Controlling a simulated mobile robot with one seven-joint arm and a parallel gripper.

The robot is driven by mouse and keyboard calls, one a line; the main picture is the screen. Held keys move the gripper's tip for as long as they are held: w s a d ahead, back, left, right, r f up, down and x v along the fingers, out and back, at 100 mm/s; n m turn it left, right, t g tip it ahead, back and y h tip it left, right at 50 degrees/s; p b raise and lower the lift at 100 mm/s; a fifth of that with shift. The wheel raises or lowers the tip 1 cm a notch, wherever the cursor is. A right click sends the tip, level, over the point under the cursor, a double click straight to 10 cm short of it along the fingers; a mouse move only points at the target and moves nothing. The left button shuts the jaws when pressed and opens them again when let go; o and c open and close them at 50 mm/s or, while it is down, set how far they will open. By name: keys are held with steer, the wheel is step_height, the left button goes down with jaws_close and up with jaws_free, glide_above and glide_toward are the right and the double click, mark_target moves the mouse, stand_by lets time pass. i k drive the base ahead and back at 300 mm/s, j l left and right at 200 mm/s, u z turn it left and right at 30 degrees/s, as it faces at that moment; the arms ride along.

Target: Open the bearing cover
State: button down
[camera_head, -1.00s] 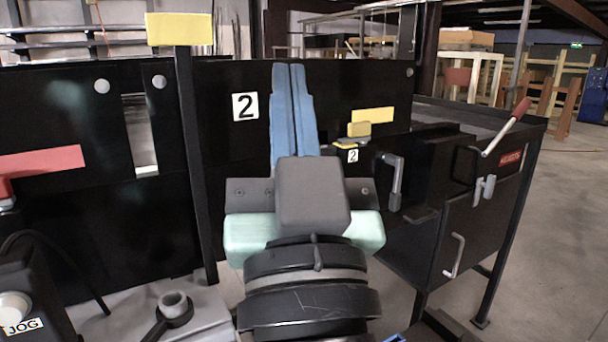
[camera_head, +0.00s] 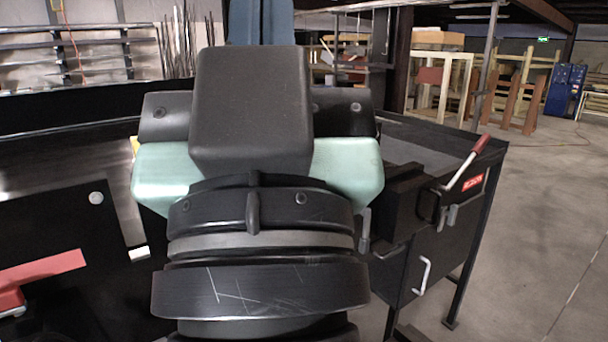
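My gripper appears apart from these.
The black machine panel (camera_head: 60,215) lies at the left, with a red bar (camera_head: 42,268) and a round stud (camera_head: 96,198). Open concrete floor (camera_head: 540,240) lies at the right.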

mark_target(408, 203)
steer(key=i+l, duration=0.15)
steer(key=l, duration=0.25)
steer(key=i+l+u, duration=0.1)
steer(key=l, duration=0.3)
steer(key=i+l, duration=0.25)
steer(key=l, duration=0.2)
steer(key=i+l+u, duration=0.15)
steer(key=l, duration=0.25)
steer(key=i+l, duration=0.15)
steer(key=l, duration=0.3)
steer(key=i+l+u, duration=0.1)
steer(key=l, duration=0.3)
steer(key=i+l, duration=0.15)
steer(key=l, duration=0.3)
steer(key=u, duration=0.05)
